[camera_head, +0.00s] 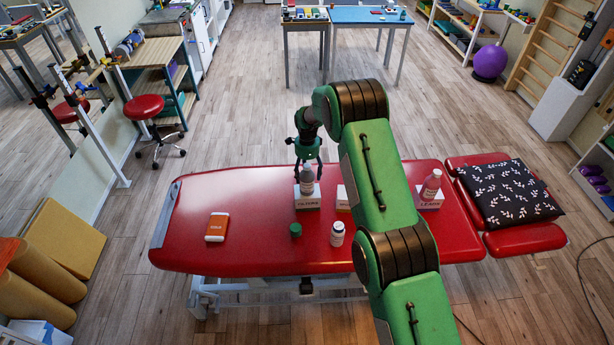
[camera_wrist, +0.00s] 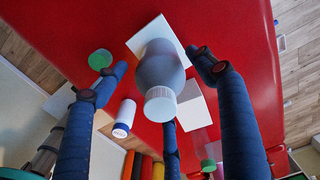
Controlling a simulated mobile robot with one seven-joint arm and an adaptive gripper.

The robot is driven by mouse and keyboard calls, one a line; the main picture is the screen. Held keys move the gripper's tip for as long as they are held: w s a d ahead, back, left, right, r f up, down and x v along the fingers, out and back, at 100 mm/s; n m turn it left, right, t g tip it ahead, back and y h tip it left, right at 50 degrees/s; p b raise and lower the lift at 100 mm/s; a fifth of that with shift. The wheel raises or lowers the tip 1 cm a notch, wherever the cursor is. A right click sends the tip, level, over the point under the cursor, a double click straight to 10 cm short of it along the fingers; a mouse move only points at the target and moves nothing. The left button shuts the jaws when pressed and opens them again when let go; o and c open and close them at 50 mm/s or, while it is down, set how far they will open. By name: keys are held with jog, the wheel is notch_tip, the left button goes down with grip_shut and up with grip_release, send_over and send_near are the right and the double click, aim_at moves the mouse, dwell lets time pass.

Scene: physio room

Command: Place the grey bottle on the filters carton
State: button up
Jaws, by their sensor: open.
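The grey bottle (camera_head: 307,182) with a white cap stands upright on a white carton (camera_head: 307,203) near the middle of the red couch. The carton's front lettering is blurred but looks like "FILTERS". My gripper (camera_head: 308,163) is right above the bottle, pointing down. In the wrist view the bottle (camera_wrist: 160,68) sits between the spread dark blue fingers, its cap toward the camera; the fingers look apart from it. The carton (camera_wrist: 148,33) shows under and behind it. The gripper is open.
A second white carton (camera_head: 343,198) is partly hidden by my arm. A "LEADS" carton (camera_head: 430,203) holds a pinkish bottle (camera_head: 431,185). A patterned cushion (camera_head: 507,193) is right.

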notch_tip(320, 180, up, 11)
jog(key=shift+f+b, duration=0.2)
jog(key=shift+b, duration=0.2)
dwell(0.9)
jog(key=shift+r, duration=0.25)
jog(key=s+d+r+n+t, duration=0.15)
jog(key=s+r, duration=0.25)
jog(key=r, duration=0.5)
jog(key=s+d+r+n, duration=0.2)
jog(key=s+d+r, duration=0.15)
jog(key=r, duration=0.65)
jog(key=s+d+r+n+t, duration=0.1)
jog(key=s+d+r+n, duration=0.2)
jog(key=s+r, duration=0.75)
jog(key=s+d+r+n+t, duration=0.1)
jog(key=s+d+r+n, duration=0.2)
jog(key=s+r, duration=0.75)
jog(key=s+d+f+n+t, duration=0.1)
jog(key=s+d+n, duration=0.1)
jog(key=s, duration=1.3)
jog(key=s+d+f+n+t, duration=0.1)
jog(key=s+n, duration=0.3)
jog(key=s, duration=1.2)
jog(key=shift+d+f+n, duration=0.2)
jog(key=shift+d+n, duration=0.15)
jog(key=shift+d, duration=0.4)
